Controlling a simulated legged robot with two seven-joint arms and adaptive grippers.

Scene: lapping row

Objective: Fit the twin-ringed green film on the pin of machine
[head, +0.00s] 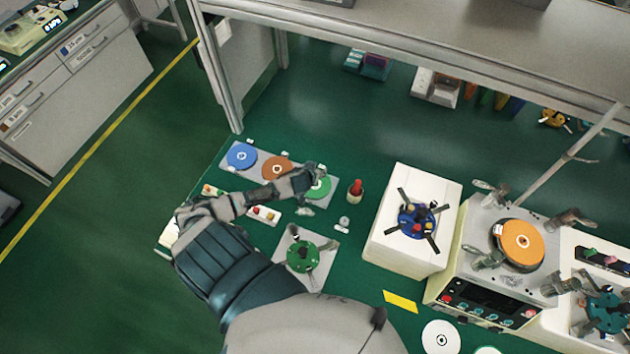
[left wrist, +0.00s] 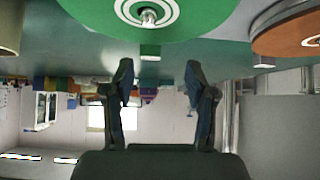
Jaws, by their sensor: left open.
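A green film disc (head: 320,188) lies at the right end of a grey plate, partly hidden by my left gripper in the head view. In the left wrist view the green disc (left wrist: 190,22) fills the top and shows white rings around a small metal pin (left wrist: 149,17). My left gripper (head: 308,178) is at the disc in the head view. Its two fingers are apart and empty in the left wrist view (left wrist: 159,75); I cannot tell whether they touch the disc. The machine (head: 480,275) at the right carries an orange disc (head: 522,243). My right gripper is not seen.
A blue disc (head: 242,156) and a brown-orange disc (head: 277,168) share the plate. A red-topped bottle (head: 356,190), a green fixture (head: 303,256) and a white box (head: 385,240) with a blue fixture (head: 413,222) stand nearby. A white disc (head: 441,337) lies at the front.

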